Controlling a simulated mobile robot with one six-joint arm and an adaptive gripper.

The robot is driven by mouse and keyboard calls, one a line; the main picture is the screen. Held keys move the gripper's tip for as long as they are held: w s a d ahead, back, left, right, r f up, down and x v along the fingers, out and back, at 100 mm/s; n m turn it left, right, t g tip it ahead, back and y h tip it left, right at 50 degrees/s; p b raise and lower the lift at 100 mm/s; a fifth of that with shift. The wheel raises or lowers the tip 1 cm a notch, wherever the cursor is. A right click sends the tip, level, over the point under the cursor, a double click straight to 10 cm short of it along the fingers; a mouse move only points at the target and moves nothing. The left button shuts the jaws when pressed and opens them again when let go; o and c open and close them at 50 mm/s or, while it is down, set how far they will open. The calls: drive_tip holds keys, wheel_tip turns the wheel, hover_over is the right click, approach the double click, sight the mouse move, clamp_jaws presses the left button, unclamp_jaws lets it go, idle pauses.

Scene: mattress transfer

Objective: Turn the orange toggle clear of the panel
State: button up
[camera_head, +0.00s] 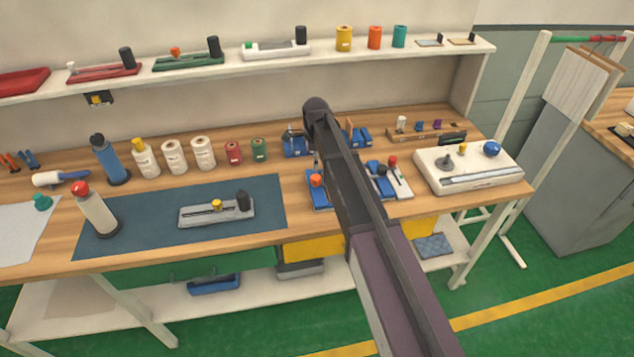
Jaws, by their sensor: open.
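An orange-red knob (317,180) stands on a small blue base (320,202), just left of my arm on the wooden bench. A second red-orange knob (393,160) stands to the right of my arm, on a blue and white fixture (401,184). My arm covers the space between them, so I cannot make out a panel there or which knob bears on it. My gripper (316,158) is open, small and mostly hidden by my arm. Its tip appears just above the left knob; I cannot tell whether they touch.
A grey fixture (216,213) with yellow and black knobs lies on the blue mat (150,238). A white device (468,168) with a blue ball stands at right. Bottles and spools line the bench's back left. A shelf (220,72) runs above.

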sight(316, 177)
drive_tip(key=shift+f+b, duration=3.7)
drive_tip(key=shift+f, duration=0.25)
clamp_jaws()
drive_tip(key=shift+d, duration=0.2)
drive_tip(key=shift+a, duration=0.2)
